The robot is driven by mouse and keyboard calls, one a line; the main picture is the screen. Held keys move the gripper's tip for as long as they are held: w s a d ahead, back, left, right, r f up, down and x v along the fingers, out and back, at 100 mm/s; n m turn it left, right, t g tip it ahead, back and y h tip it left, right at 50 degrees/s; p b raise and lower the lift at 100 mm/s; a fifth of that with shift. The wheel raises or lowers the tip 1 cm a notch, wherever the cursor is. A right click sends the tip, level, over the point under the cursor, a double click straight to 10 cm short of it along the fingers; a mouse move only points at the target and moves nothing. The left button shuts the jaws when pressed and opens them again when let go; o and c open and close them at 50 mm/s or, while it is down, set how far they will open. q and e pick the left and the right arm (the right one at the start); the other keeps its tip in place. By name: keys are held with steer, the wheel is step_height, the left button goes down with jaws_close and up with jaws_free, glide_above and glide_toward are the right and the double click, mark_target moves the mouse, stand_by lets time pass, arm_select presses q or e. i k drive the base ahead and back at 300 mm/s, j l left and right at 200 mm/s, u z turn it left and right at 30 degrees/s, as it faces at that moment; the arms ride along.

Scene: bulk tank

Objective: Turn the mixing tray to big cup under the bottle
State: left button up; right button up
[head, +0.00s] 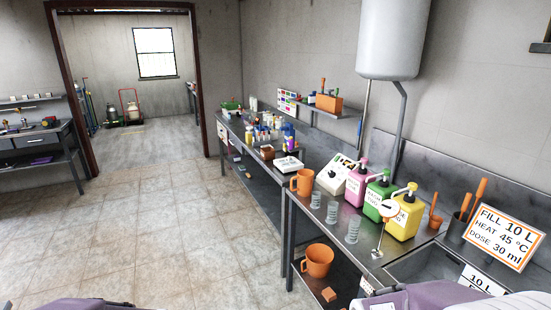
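Three pump bottles stand in a row on the metal bench: a pink one (356,186), a green one (376,198) and a yellow one (405,218). Several clear cups stand in front of them; the cup nearest me (352,231) looks larger than the far one (315,200). No cup is clearly under a bottle's spout. I cannot make out a mixing tray; something small and metallic with a thin upright stands near the yellow bottle (377,253). Neither of my grippers shows; only purple and white parts of my arms appear along the bottom edge.
A sink (415,266) lies at right, below a sign reading 10 L, 45 °C, 30 ml (502,237). An orange jug (302,182) stands on the bench and another (317,261) on the shelf below. A white tank (393,40) hangs above. The floor at left is clear.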

mark_target(289, 164)
steer(key=i+j+z, duration=0.1)
steer(key=i+z, duration=0.15)
steer(key=i, duration=0.35)
steer(key=i+j, duration=0.25)
steer(key=i, duration=0.25)
steer(key=i+j+u, duration=0.1)
steer(key=i+j, duration=0.15)
steer(key=i, duration=0.25)
steer(key=i+j, duration=0.2)
steer(key=i, duration=0.3)
steer(key=i+j+u, duration=0.1)
steer(key=i, duration=0.4)
steer(key=i+j, duration=0.25)
steer(key=i, duration=0.25)
